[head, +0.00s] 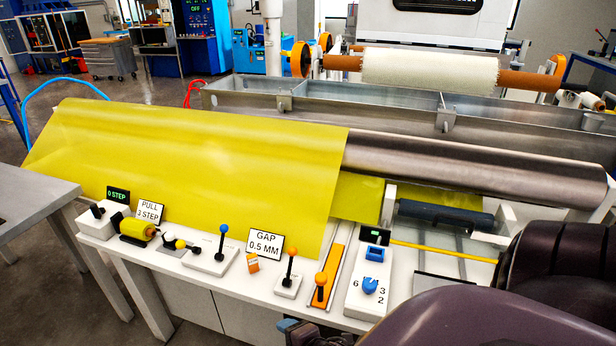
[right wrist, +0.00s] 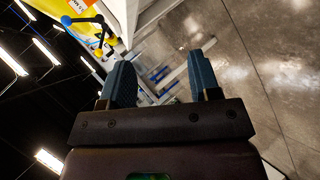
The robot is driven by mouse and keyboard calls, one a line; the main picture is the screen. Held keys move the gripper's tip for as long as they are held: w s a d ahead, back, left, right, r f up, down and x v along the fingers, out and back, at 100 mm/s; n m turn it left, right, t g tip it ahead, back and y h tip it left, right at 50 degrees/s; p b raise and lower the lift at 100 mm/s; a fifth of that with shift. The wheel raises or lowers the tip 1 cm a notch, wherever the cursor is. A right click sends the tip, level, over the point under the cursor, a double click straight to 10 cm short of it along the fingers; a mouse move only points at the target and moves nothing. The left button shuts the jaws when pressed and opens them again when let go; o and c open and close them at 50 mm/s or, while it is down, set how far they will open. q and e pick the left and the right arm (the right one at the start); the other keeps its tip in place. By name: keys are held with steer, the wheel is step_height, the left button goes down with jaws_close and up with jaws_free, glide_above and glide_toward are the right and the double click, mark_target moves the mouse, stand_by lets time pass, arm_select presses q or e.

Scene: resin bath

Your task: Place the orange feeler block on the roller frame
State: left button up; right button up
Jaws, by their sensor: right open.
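The small orange feeler block (head: 252,262), with a pale label on its face, lies on the white bench just below the GAP 0.5 MM sign (head: 264,245). A low frame with white end brackets (head: 388,204) holds a dark blue roller (head: 446,217) right of the yellow sheet; I take it for the roller frame. My right gripper (right wrist: 160,65) is open and empty in the right wrist view. Its blue-grey fingers (head: 300,328) show at the bottom of the head view, in front of the bench edge and apart from the block. My left gripper is not in view.
Lever knobs stand around the block: blue (head: 223,229), orange (head: 292,251) and another orange (head: 321,279). A white control box (head: 370,283) with a blue dial stands right of them. The yellow sheet (head: 200,160) hangs behind. A large steel roller (head: 470,165) spans the back.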

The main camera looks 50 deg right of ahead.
steer(key=s+a+f+m+y, duration=0.1)
steer(key=s+a+m, duration=0.1)
steer(key=s+m, duration=0.5)
steer(key=m, duration=0.5)
steer(key=shift+s+a+f+m, duration=0.2)
steer(key=shift+s+m, duration=0.15)
steer(key=shift+m, duration=0.05)
stand_by(0.4)
